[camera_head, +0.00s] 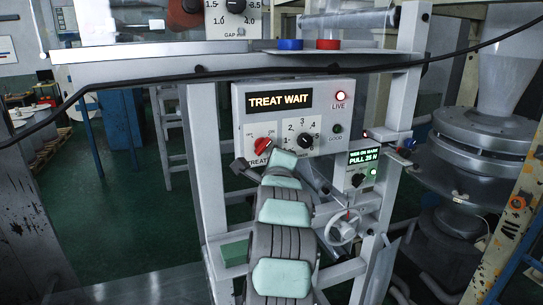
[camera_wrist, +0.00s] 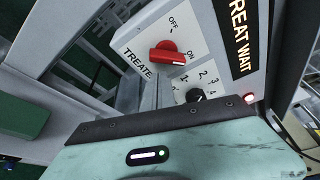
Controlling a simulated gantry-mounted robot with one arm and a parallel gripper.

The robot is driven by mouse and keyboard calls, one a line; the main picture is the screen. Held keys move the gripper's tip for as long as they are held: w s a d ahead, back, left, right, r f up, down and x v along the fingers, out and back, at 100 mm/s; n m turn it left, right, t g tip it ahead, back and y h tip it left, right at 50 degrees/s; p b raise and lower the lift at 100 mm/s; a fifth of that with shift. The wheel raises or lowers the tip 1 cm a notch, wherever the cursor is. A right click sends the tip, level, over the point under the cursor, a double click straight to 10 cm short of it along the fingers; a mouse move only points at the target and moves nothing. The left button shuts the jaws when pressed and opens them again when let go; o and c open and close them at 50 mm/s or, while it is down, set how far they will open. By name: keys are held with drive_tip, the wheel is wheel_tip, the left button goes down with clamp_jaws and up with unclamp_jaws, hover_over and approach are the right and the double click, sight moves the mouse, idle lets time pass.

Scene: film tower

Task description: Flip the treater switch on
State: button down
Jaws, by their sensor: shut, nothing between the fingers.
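The treater switch is a red knob (camera_head: 263,146) on the lower left of the white control panel (camera_head: 322,95). In the wrist view the red knob (camera_wrist: 168,54) shows clearly, with OFF and ON marks beside it. Its handle lies along the line toward ON. My gripper (camera_head: 242,166) is shut and empty, just below and left of the knob in the head view, and looks apart from it. In the wrist view a dark bar and teal housing fill the bottom; the fingertips cannot be made out. My arm hides the panel's lower left edge.
A black numbered dial (camera_head: 296,141) sits right of the switch, with a lit red LIVE lamp (camera_head: 340,96) above right. The display reads TREAT WAIT. A black cable (camera_head: 200,72) crosses above the panel. A handwheel (camera_head: 343,228) and small green screen (camera_head: 363,157) are at lower right.

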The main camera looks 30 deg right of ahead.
drive_tip(key=s+a+b, duration=0.1)
drive_tip(key=s+a, duration=0.1)
drive_tip(key=s, duration=0.7)
drive_tip(key=shift+s+b, duration=0.15)
drive_tip(key=shift+b, duration=0.15)
drive_tip(key=shift+r, duration=0.1)
